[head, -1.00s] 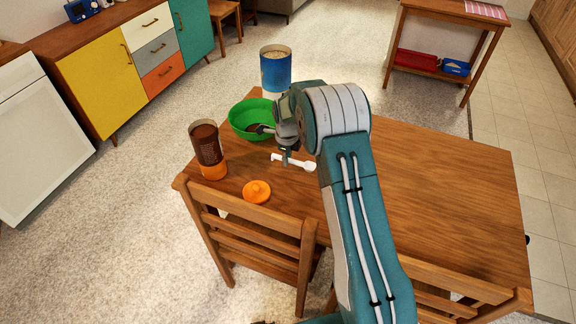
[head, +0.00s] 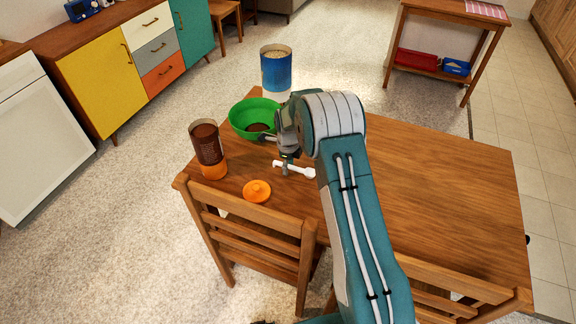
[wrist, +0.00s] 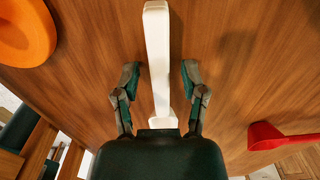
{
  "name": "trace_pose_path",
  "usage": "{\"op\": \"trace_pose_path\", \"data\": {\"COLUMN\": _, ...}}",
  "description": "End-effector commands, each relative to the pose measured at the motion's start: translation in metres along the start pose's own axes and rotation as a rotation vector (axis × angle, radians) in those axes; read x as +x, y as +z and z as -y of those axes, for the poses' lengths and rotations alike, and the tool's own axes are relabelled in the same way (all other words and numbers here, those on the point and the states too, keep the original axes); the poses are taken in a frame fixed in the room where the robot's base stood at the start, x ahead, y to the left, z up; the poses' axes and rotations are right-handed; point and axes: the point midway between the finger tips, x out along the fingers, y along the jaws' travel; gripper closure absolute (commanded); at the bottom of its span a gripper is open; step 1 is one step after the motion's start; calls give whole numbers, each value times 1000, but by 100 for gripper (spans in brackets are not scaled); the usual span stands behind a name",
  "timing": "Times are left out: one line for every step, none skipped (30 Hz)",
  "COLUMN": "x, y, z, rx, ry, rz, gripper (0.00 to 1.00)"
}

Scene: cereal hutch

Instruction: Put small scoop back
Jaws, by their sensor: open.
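A white scoop (head: 302,172) is at the near left part of the wooden table, with my gripper (head: 286,171) at its left part. In the wrist view, its long white handle (wrist: 157,50) runs between the two fingers of my gripper (wrist: 160,78). The fingers are open, with a gap on each side of the handle. The near end of the scoop is hidden behind the gripper body. Whether the scoop touches the table is hard to tell. A red scoop-like thing (wrist: 280,136) shows at the right of the wrist view; I cannot tell which scoop is the small one.
A green bowl (head: 243,110) with dark contents stands behind my gripper. A brown-filled jar (head: 208,150) with an orange bottom, an orange lid (head: 257,190) and a blue cereal container (head: 276,72) are nearby. The table's right side (head: 445,190) is clear. Chairs line the near edge.

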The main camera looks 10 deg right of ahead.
Motion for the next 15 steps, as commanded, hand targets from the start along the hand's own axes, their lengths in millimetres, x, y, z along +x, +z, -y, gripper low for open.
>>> {"op": "trace_pose_path", "data": {"x": -3, "y": 0, "z": 0, "rx": 0, "ry": -1, "rz": 1, "gripper": 45}}
{"op": "trace_pose_path", "data": {"x": -5, "y": 0, "z": 0, "rx": 0, "ry": -1, "rz": 1, "gripper": 45}}
{"op": "trace_pose_path", "data": {"x": -10, "y": 0, "z": 1, "rx": 0, "ry": -3, "rz": 2, "gripper": 45}}
{"op": "trace_pose_path", "data": {"x": -14, "y": 1, "z": 1, "rx": 0, "ry": -4, "rz": 3, "gripper": 45}}
{"op": "trace_pose_path", "data": {"x": -19, "y": 1, "z": 1, "rx": 0, "ry": -4, "rz": 3, "gripper": 45}}
{"op": "trace_pose_path", "data": {"x": -26, "y": 0, "z": 1, "rx": 0, "ry": -3, "rz": 2, "gripper": 45}}
{"op": "trace_pose_path", "data": {"x": -33, "y": 1, "z": 1, "rx": 0, "ry": -4, "rz": 3, "gripper": 45}}
{"op": "trace_pose_path", "data": {"x": -39, "y": 1, "z": 1, "rx": 0, "ry": -5, "rz": 3, "gripper": 45}}
{"op": "trace_pose_path", "data": {"x": -48, "y": 1, "z": 1, "rx": 0, "ry": -4, "rz": 3, "gripper": 45}}
{"op": "trace_pose_path", "data": {"x": -54, "y": 1, "z": 1, "rx": 0, "ry": -5, "rz": 3, "gripper": 45}}
{"op": "trace_pose_path", "data": {"x": -60, "y": 0, "z": 1, "rx": 0, "ry": -4, "rz": 3, "gripper": 45}}
{"op": "trace_pose_path", "data": {"x": -69, "y": 0, "z": 1, "rx": 0, "ry": -4, "rz": 3, "gripper": 45}}
{"op": "trace_pose_path", "data": {"x": -75, "y": 1, "z": 1, "rx": 0, "ry": -4, "rz": 3, "gripper": 45}}
{"op": "trace_pose_path", "data": {"x": -81, "y": 0, "z": 1, "rx": 0, "ry": -3, "rz": 2, "gripper": 45}}
{"op": "trace_pose_path", "data": {"x": -89, "y": 0, "z": 1, "rx": 0, "ry": -4, "rz": 3, "gripper": 45}}
